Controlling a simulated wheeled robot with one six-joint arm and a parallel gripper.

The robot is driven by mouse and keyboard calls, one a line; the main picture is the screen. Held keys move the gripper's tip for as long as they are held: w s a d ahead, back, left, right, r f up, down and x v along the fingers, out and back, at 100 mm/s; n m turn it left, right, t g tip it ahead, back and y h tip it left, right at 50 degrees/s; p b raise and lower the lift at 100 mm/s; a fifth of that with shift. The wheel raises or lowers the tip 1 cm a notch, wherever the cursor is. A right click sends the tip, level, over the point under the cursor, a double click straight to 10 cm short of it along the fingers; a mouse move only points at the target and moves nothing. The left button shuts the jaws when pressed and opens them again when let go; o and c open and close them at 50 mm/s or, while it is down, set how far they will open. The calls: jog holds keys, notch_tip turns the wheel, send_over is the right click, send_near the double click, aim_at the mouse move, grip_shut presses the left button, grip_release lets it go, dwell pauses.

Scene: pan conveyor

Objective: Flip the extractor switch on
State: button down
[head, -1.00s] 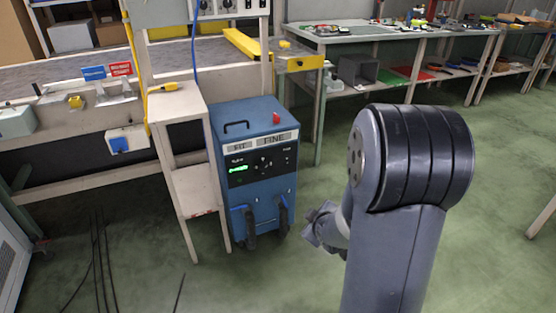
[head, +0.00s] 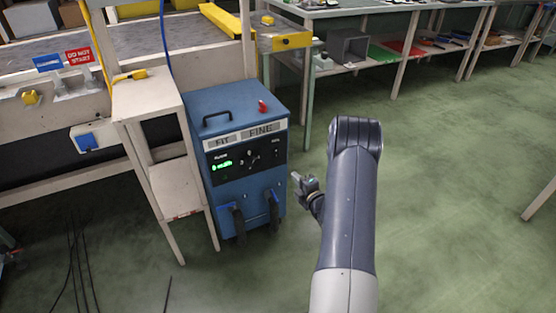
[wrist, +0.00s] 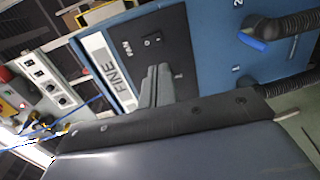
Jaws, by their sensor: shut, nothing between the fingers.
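The extractor (head: 240,150) is a blue cabinet with a black control panel, a lit green display and a label strip reading FINE. In the wrist view its panel (wrist: 170,55) carries a small black rocker switch (wrist: 152,39) beside the word FAN. I cannot tell which way the rocker is set. My gripper (head: 295,178) is just right of the cabinet's front in the head view. In the wrist view its shut grey fingers (wrist: 160,72) point at the panel, below the switch in the picture. Whether they touch the panel I cannot tell.
Black hoses (head: 238,220) with blue collars leave the cabinet's lower front. A narrow wooden stand (head: 150,95) is close on its left. A workbench (head: 345,8) with a yellow-ended beam (head: 285,42) is behind.

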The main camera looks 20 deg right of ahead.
aim_at(277, 157)
jog(key=w, duration=0.4)
jog(key=w+f+b, duration=0.1)
jog(key=w, duration=0.3)
jog(key=w+b, duration=0.1)
jog(key=w, duration=0.3)
jog(key=shift+w+a+f, duration=0.25)
jog(key=shift+w+f, duration=0.05)
jog(key=shift+f+b, duration=0.1)
jog(key=shift+b, duration=0.35)
